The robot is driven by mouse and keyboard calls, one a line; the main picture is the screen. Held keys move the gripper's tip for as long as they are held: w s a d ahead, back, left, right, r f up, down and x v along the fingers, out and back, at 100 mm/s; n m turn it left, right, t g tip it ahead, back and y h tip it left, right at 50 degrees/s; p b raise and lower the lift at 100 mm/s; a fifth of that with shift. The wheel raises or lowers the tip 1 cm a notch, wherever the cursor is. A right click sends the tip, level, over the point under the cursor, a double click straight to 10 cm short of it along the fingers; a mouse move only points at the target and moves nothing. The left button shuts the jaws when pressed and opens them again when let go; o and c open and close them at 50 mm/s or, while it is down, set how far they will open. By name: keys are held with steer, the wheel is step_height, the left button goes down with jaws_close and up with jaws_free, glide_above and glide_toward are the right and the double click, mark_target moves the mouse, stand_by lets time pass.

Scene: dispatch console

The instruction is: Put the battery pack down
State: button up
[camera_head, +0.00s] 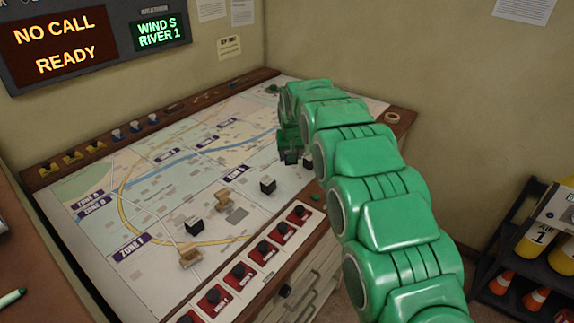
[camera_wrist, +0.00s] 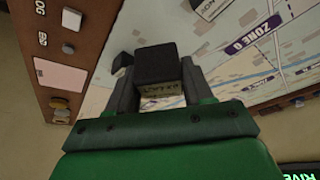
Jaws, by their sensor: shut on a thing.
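My gripper (camera_wrist: 158,92) is shut on a small block with a black end and a pale lettered side, which I take as the battery pack (camera_wrist: 158,66). It sits between the two dark fingers in the wrist view, over the map table (camera_wrist: 240,78). In the head view my gripper (camera_head: 290,157) is low at the right part of the map table (camera_head: 150,195), partly hidden by my green arm. Whether the pack touches the map cannot be told. A small black and white thing (camera_wrist: 122,62) shows beside the left finger.
Black and white blocks (camera_head: 267,186) (camera_head: 194,226) and tan pieces (camera_head: 190,256) stand on the map. A row of red switches (camera_head: 240,275) lines the front edge. A tape roll (camera_head: 392,117) lies on the right rim. A dark rack (camera_head: 510,270) stands at right.

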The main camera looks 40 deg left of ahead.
steer(key=shift+w+a+f, duration=0.75)
steer(key=shift+w+a, duration=0.45)
glide_above(286, 170)
steer(key=s+d, duration=0.1)
steer(key=shift+d+f, duration=0.15)
steer(key=shift+f, duration=2.45)
steer(key=shift+w+f, duration=0.1)
steer(key=shift+f, duration=0.25)
steer(key=shift+f, duration=1.55)
steer(key=shift+f, duration=0.1)
steer(key=o, duration=1.1)
steer(key=shift+o, duration=0.2)
